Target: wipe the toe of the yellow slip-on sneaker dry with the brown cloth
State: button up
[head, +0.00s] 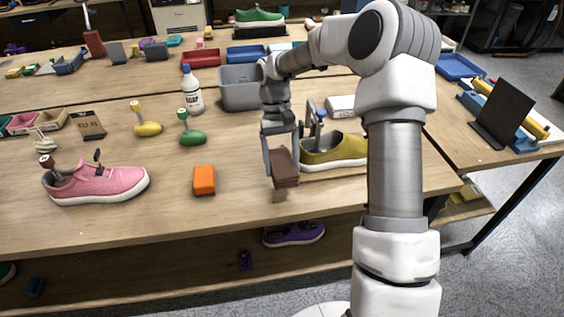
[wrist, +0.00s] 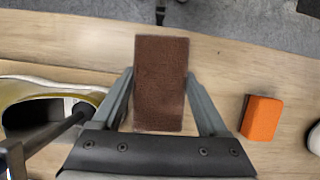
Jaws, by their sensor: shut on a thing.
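The brown cloth (head: 285,166) is a folded block held between the fingers of my gripper (head: 283,160). In the wrist view the cloth (wrist: 161,84) sits between the two grey fingertips of my gripper (wrist: 161,90). The yellow slip-on sneaker (head: 343,152) stands on the table just right of my gripper, on a holder with a grey post. My arm hides its right end. In the wrist view part of the sneaker (wrist: 88,98) shows at the left, apart from the cloth. The cloth appears to be above the table.
An orange block (head: 204,180) lies left of my gripper. A pink sneaker (head: 105,184) stands farther left. A grey bin (head: 240,88) and a white bottle (head: 192,92) stand behind. The table's front is mostly clear.

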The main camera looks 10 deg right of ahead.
aim_at(282, 163)
notch_tip(282, 163, up, 16)
jog(key=t+p, duration=0.1)
jog(key=p, duration=1.5)
jog(key=shift+s, duration=0.2)
jog(key=shift+w, duration=0.1)
